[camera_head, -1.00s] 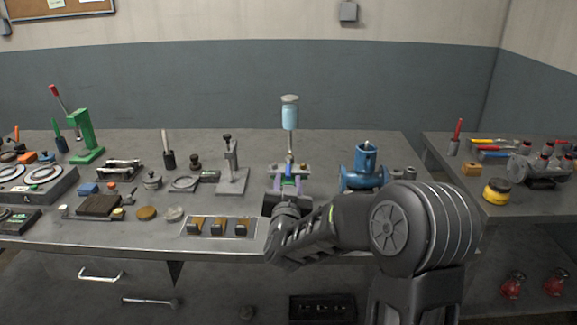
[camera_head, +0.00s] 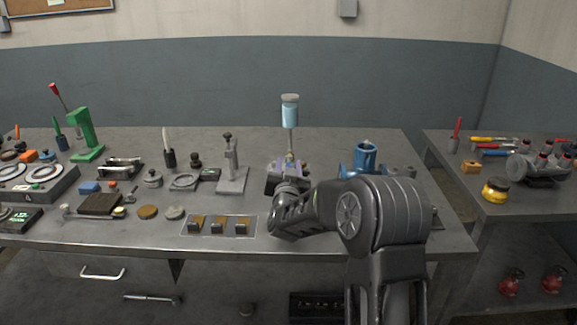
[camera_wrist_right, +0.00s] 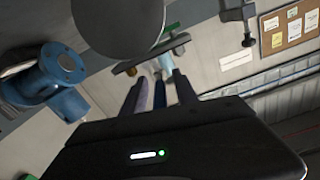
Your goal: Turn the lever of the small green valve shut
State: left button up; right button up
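The small green valve is almost wholly hidden behind my right gripper in the head view. A green bit (camera_wrist_right: 172,28) shows in the right wrist view beside a brownish bar, partly covered by a large grey round shape. My right gripper (camera_head: 288,174) is at the valve's place, below a light blue cylinder (camera_head: 290,115) on a thin upright rod. In the right wrist view its fingers (camera_wrist_right: 163,85) stand apart and point toward the bar. I cannot tell whether they touch the lever. My left gripper is out of view.
A blue valve-like fitting (camera_head: 365,157) stands close to the right of my gripper. A grey clamp stand (camera_head: 232,168) is on the left, and a panel with several switches (camera_head: 219,226) lies in front. The back of the bench (camera_head: 340,140) is clear.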

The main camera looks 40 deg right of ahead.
grip_shut()
dwell(1.3)
